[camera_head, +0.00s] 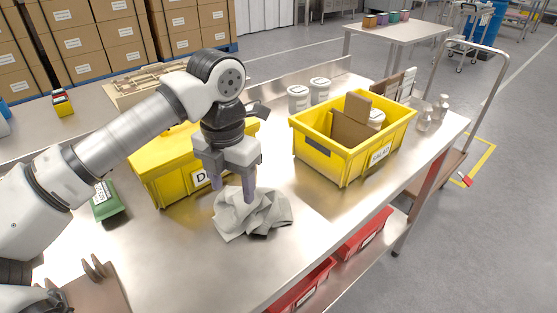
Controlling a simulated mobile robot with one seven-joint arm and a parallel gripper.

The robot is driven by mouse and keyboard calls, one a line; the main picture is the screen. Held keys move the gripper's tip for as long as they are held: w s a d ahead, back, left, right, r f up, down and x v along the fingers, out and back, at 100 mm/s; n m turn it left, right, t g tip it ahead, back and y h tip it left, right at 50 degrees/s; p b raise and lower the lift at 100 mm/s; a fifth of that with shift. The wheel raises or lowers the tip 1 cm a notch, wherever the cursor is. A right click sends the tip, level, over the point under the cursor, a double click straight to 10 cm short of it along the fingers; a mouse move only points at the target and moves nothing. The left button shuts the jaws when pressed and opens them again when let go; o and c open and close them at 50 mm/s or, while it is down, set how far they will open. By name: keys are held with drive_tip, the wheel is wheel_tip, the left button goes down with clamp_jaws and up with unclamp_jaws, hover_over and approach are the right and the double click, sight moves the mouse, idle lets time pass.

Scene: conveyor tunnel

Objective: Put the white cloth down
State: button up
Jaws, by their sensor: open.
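The white cloth (268,213) looks pale grey and lies crumpled on the metal table, near its middle. My gripper (233,192) points down right over the cloth's left part, with its two grey fingers apart. The fingertips overlap the cloth in the picture. Whether they touch it I cannot tell.
A yellow bin (165,190) stands behind my gripper, partly hidden by my arm. Another yellow bin (343,171) with cardboard inside stands to the right. White jars (298,98) are at the back. A green box (105,203) is at the left. Bare table (300,250) lies in front of the cloth.

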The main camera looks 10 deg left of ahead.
wheel_tip(320, 180, up, 11)
drive_tip(key=shift+b, duration=0.3)
